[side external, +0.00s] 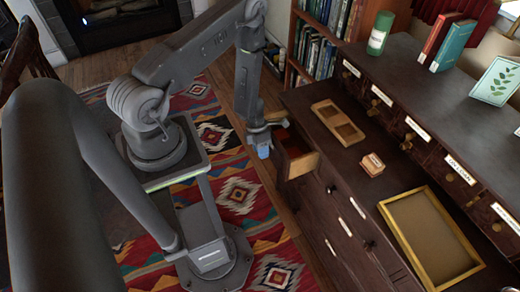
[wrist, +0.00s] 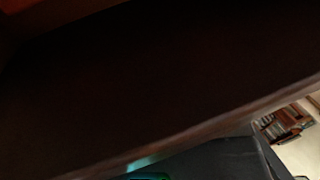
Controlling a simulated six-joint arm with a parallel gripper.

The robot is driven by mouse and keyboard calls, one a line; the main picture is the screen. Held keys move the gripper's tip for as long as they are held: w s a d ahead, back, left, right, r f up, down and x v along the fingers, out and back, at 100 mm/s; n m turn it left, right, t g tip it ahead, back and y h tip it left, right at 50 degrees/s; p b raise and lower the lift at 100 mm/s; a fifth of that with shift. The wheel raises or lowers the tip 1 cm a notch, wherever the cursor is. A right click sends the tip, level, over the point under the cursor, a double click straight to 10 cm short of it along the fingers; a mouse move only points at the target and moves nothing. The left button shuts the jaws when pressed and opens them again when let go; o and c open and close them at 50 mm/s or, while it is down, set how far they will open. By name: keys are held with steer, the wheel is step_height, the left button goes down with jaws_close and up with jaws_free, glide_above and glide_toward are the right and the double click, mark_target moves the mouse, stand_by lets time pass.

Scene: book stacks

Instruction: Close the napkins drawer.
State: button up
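One drawer (side external: 299,164) of the dark wooden cabinet stands pulled out at the cabinet's left end, with something reddish inside. I cannot read a label on it, so I cannot confirm that it is the napkins drawer. My gripper (side external: 262,150) points down just in front of the open drawer's outer face, very close to it. I cannot tell whether they touch. Its fingers are too small to show a gap. In the wrist view, a dark surface (wrist: 150,75), apparently the wood of the drawer, fills most of the picture.
The cabinet top holds a wooden divided tray (side external: 338,123), a small box (side external: 372,164) and a gold-framed tray (side external: 432,235). A row of small labelled drawers (side external: 417,128) stands behind. A bookcase (side external: 315,45) is at the back. A patterned rug (side external: 240,190) covers the floor.

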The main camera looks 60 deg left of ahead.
steer(key=o, duration=0.3)
steer(key=v, duration=1.4)
